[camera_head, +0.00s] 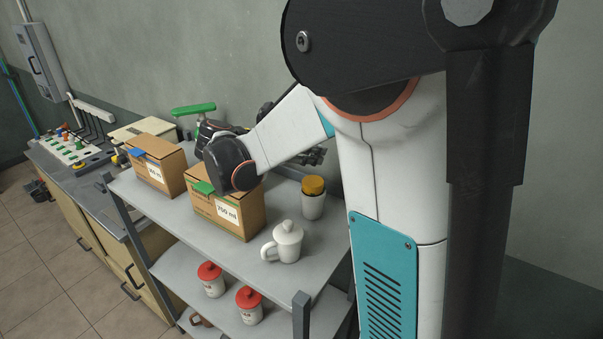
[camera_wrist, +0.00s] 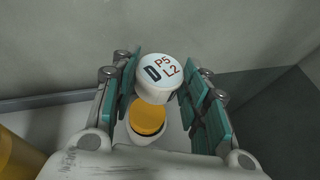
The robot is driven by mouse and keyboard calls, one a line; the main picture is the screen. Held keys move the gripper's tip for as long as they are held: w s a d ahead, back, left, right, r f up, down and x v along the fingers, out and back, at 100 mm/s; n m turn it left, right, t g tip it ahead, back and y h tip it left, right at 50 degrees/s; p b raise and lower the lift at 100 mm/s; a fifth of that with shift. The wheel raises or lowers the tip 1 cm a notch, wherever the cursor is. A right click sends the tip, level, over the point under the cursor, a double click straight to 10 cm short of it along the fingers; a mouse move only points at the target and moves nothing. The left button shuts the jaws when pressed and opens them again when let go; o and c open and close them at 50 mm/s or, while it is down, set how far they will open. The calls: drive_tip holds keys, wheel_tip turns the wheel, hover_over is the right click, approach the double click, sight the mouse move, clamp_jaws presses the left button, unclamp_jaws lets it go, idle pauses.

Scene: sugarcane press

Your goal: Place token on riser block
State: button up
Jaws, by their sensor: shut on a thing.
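In the wrist view, a round white token (camera_wrist: 160,78) marked "D", "P5" and "L2" is between the teal-padded fingers of my gripper (camera_wrist: 163,92). The gripper is shut on it. Its marked face is toward the camera. In the head view, my gripper (camera_head: 314,156) is above the shelf at the wall side, near a yellow-lidded jar (camera_head: 313,199). The token cannot be made out there. I cannot identify a riser block in either view.
In the wrist view, a yellow lid (camera_wrist: 148,119) shows below the token, and a yellow object (camera_wrist: 18,156) is at lower left. Red-lidded jars (camera_head: 249,305) are below.

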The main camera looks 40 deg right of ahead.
sight(307, 183)
drive_tip(key=shift+f+b, duration=0.4)
drive_tip(key=shift+f, duration=2.95)
drive_tip(key=shift+f, duration=0.1)
drive_tip(key=o, duration=1)
